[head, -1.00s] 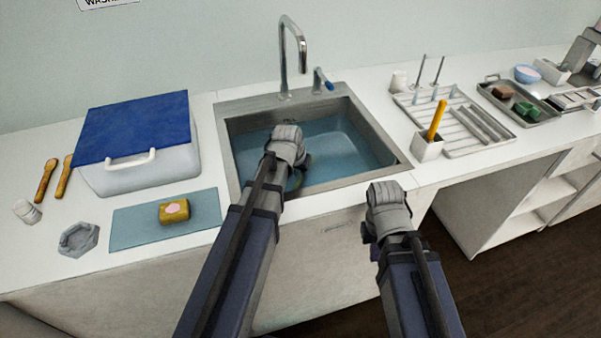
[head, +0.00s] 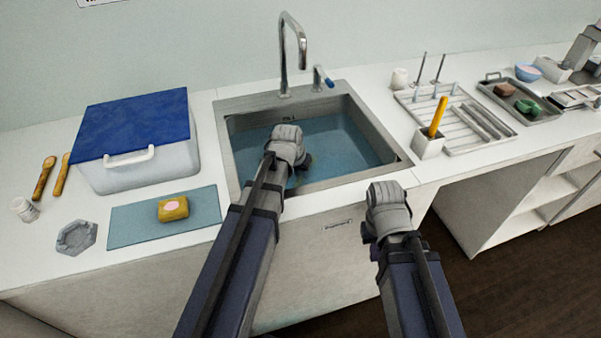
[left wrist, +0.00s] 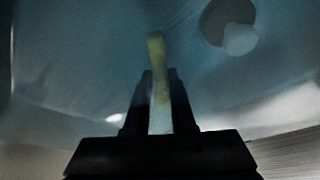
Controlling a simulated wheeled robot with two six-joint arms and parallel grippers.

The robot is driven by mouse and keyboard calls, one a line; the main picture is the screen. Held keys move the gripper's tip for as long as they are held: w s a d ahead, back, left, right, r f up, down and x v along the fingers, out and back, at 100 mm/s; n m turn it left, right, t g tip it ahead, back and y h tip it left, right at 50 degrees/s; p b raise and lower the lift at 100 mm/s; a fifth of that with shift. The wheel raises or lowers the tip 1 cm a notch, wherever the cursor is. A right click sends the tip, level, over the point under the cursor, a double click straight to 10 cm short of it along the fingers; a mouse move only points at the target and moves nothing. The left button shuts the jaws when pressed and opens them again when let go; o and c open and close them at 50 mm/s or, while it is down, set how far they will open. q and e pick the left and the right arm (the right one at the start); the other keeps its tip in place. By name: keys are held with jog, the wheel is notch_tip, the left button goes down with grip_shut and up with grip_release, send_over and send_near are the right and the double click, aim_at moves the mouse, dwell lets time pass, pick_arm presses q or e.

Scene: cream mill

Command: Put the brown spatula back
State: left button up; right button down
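Two brown wooden utensils (head: 44,178) lie side by side at the left of the counter; I cannot tell whether either is a spatula. My left gripper (head: 300,172) reaches down into the water-filled sink (head: 375,125), its fingertips hidden in the head view. In the left wrist view, its fingers (left wrist: 158,85) stand apart with a blurred yellowish elongated thing (left wrist: 156,50) between or just beyond them. I cannot tell if they grip it. My right gripper (head: 375,200) hangs before the counter's front edge, right of the sink; its fingers do not show clearly.
A blue-lidded box (head: 140,170), a blue mat (head: 135,232) with a sponge (head: 173,209), and a grey dish (head: 76,238) are left. The faucet (head: 302,50) rises behind the sink.

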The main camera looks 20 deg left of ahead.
pick_arm(q)
jog(key=o, duration=0.5)
jog(key=p+v, duration=0.7)
jog(key=v, duration=0.1)
